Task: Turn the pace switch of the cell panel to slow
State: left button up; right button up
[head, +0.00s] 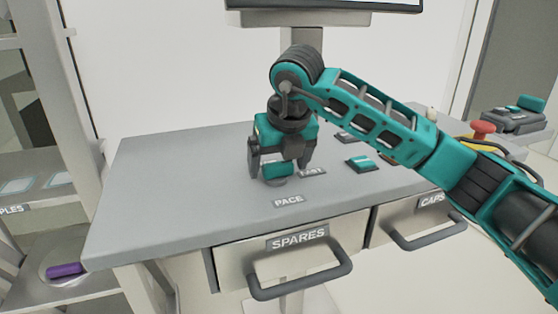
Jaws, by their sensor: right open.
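The cell panel (180,190) is a grey sloping desk top in the head view. The pace switch (275,182) sits above the PACE label (288,200), with a round grey base and what looks like a teal knob. A FAST label (312,172) is just right of it. No slow label shows; my gripper hides part of the area around the switch. My right gripper (280,170) points down over the switch, its fingers apart on either side of it. I cannot tell whether they touch it. My left gripper is out of view.
Another teal switch (363,163) lies to the right under my right arm. Drawers marked SPARES (297,238) and CAPS (432,200) have protruding handles in front. A monitor (330,5) is behind. The panel's left side is clear.

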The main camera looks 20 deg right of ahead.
jog(key=shift+c, duration=0.4)
jog(key=c, duration=1)
jog(key=shift+o, duration=0.2)
